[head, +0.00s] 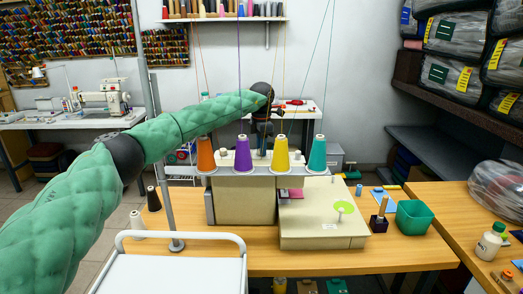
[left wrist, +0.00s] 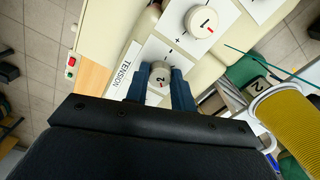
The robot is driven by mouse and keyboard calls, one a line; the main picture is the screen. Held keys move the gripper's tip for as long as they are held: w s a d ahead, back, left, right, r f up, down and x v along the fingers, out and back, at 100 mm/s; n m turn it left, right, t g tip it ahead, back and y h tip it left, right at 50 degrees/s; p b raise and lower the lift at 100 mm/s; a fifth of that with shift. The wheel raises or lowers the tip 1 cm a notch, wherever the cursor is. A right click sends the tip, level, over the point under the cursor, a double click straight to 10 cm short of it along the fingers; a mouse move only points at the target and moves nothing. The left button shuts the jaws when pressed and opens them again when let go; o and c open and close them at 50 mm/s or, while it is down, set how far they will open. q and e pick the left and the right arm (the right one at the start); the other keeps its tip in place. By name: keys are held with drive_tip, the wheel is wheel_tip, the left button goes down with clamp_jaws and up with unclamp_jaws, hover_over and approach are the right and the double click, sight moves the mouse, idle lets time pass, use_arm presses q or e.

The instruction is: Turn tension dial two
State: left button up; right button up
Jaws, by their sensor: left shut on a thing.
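In the head view my green padded left arm reaches over to the sewing machine (head: 240,200), and the left gripper (head: 264,140) is behind the thread cones. Its fingertips and the dial are hidden there. My right gripper is not seen.
Orange (head: 206,155), purple (head: 243,155), yellow (head: 281,155) and teal (head: 318,155) cones stand on the machine, with threads running up. A teal bin (head: 414,217) stands on the wooden table at right. A white cart (head: 172,272) is in front. A yellow cone (left wrist: 292,120) is close in the wrist view.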

use_arm(q)
drive_tip(key=shift+m, duration=0.6)
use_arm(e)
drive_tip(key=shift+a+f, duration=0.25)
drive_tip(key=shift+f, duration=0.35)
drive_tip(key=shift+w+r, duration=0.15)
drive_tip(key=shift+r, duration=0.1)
use_arm(q)
drive_tip(key=o, duration=1)
drive_tip(key=shift+r, duration=0.1)
drive_tip(key=shift+r+b, duration=0.35)
drive_tip(key=shift+r, duration=0.25)
wheel_tip(320, 180, up, 6)
drive_tip(key=shift+f+b, duration=0.1)
drive_tip(key=shift+b, duration=0.5)
drive_tip(key=shift+r, duration=0.3)
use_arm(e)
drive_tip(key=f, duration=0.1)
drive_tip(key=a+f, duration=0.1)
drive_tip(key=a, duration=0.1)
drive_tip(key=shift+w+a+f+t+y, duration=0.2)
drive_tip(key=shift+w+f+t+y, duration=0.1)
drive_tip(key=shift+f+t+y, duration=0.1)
